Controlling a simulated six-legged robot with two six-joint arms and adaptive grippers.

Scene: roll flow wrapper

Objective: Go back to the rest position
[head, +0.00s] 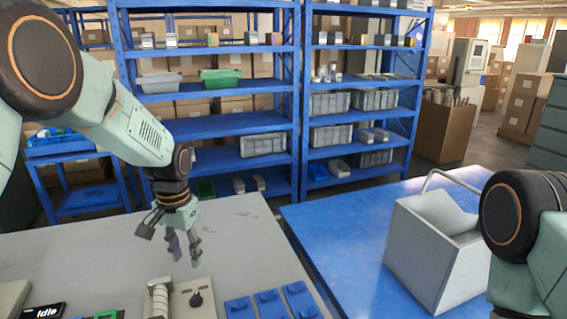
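My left gripper (184,250) hangs pointing down above the grey table (235,235). Its two fingers are apart with nothing visible between them. Below it at the table's front are a beige panel with a black knob (196,299) and a pale cylindrical roll (160,299). The gripper appears clear of both. A small dark display (42,311) at the lower left reads "Idle". Of my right arm only a joint shows at the right edge; its gripper is out of view.
Several blue blocks (268,303) lie at the grey table's front. A blue table (335,225) beside it carries a white open-topped bin (425,255), close to my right arm. Blue shelves (225,123) with boxes and bins stand behind. The grey table's middle is bare.

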